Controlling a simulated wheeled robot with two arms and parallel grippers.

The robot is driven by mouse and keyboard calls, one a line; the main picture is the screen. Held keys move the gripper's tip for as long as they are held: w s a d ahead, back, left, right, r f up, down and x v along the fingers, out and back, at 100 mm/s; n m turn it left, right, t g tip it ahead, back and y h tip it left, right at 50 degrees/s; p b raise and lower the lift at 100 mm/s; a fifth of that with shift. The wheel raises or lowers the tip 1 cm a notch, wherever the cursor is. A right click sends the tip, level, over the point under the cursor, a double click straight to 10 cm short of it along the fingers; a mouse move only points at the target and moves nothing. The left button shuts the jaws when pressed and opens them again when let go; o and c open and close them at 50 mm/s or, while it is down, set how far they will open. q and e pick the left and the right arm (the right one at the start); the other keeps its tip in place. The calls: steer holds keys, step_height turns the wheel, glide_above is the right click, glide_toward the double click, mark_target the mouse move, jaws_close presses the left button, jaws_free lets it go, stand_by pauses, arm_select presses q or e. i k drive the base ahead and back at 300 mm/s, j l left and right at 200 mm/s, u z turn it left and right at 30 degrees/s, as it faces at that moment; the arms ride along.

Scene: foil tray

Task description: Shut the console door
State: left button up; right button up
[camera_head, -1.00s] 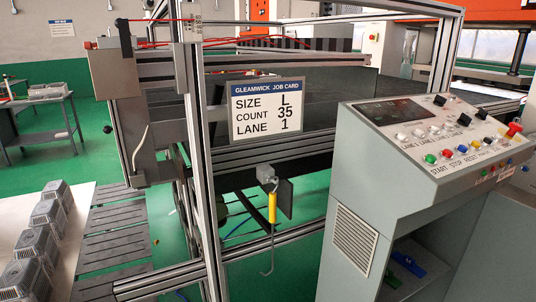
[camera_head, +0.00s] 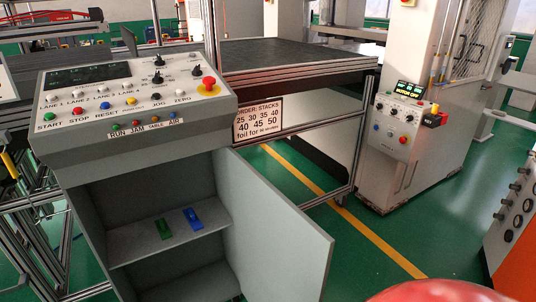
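The grey console (camera_head: 150,150) stands at left centre, with a sloped button panel on top. Its door (camera_head: 278,238) is hinged at the right side of the cabinet opening and stands wide open, swung out toward the right front. Inside, a shelf (camera_head: 150,238) holds a green item (camera_head: 163,229) and a blue item (camera_head: 192,217). Neither of my grippers is in view.
A red rounded surface (camera_head: 440,292) fills the bottom right edge; I cannot tell what it is. A white machine cabinet (camera_head: 400,150) stands at right, with an orange panel (camera_head: 515,235) at the far right. Green floor with a yellow line (camera_head: 360,225) lies clear between door and machine.

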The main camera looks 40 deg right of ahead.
mark_target(283, 256)
steer(key=k+l, duration=0.1)
steer(key=l, duration=0.35)
steer(key=k+l, duration=0.1)
steer(key=l, duration=0.3)
steer(key=l+u, duration=0.1)
steer(key=l, duration=0.35)
steer(key=k+l, duration=0.15)
steer(key=l, duration=0.3)
steer(key=k+l, duration=0.1)
steer(key=l, duration=0.3)
steer(key=k+l+u, duration=0.1)
steer(key=l, duration=0.35)
steer(key=k, duration=0.7)
steer(key=i+l+z, duration=0.15)
steer(key=z, duration=0.3)
